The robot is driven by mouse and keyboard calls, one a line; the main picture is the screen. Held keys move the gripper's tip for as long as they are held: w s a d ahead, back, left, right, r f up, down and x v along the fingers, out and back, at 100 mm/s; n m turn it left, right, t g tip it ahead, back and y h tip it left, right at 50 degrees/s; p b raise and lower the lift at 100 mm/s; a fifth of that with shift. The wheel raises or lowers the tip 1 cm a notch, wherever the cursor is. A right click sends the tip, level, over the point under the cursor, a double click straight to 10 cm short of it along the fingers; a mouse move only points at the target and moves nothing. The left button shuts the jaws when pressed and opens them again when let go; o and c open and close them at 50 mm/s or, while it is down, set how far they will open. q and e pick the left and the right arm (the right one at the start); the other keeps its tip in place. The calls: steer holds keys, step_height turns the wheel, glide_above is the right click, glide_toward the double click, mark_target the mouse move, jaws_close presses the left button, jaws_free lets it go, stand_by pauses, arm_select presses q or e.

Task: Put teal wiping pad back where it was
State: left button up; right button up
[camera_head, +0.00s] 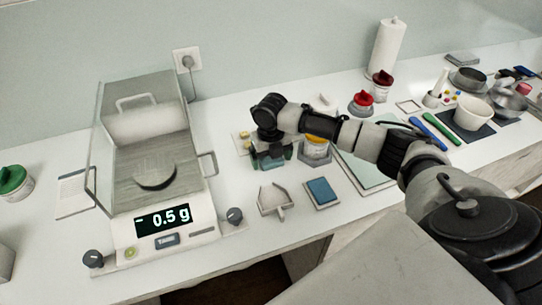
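My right gripper (270,160) reaches in from the right and points down over the counter, right of the balance. A dark teal-green piece (273,156) shows at its fingertips. It is small and partly covered by the fingers, so I cannot tell for sure whether it is the wiping pad or whether the fingers are closed on it. A flat blue pad (321,190) lies on a grey-edged base in front of the gripper, to its right, apart from it. My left gripper is not in view.
A balance (165,225) reading -0.5 g, with a glass shield, stands left. An angular open holder (275,201) lies near the counter's front edge. A yellow-labelled jar (315,150) and a pale green board (362,168) are near my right arm. Bowls (473,112) stand far right.

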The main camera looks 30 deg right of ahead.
step_height(320, 180, up, 12)
steer(key=b, duration=0.1)
steer(key=shift+r, duration=0.25)
stand_by(0.4)
stand_by(0.4)
